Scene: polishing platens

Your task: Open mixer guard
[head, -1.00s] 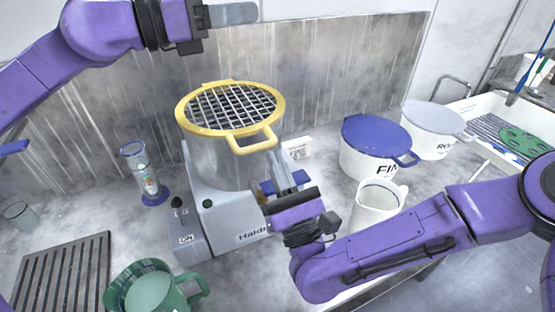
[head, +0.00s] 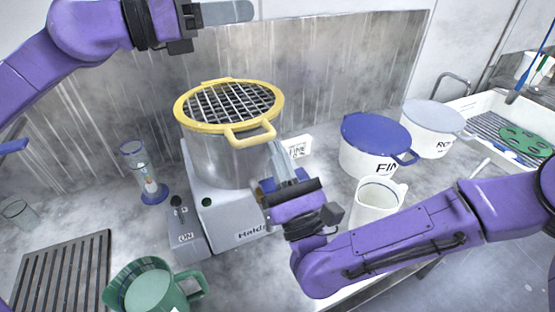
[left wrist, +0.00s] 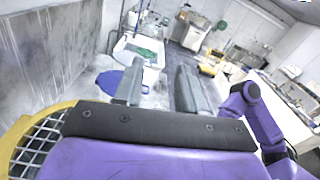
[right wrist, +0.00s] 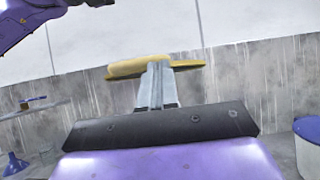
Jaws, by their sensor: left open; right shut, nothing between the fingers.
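The mixer guard (head: 229,105) is a yellow ring with a wire grid, lying closed over the mixer's steel bowl (head: 220,155). Its yellow handle loop (head: 250,135) sticks out toward the front right. My right gripper (head: 277,152) is shut and empty, fingers pointing up, just below and right of the handle. In the right wrist view the fingertips (right wrist: 158,68) overlap the yellow guard (right wrist: 135,68); I cannot tell if they touch.
A blue-lidded bucket (head: 375,145), a grey-lidded bucket (head: 433,128) and a white jug (head: 377,204) stand right of the mixer. A blue-based glass cylinder (head: 145,175), a green jug (head: 150,290) and a dark rack (head: 65,275) are on the left. A steel splashback (head: 330,70) is behind.

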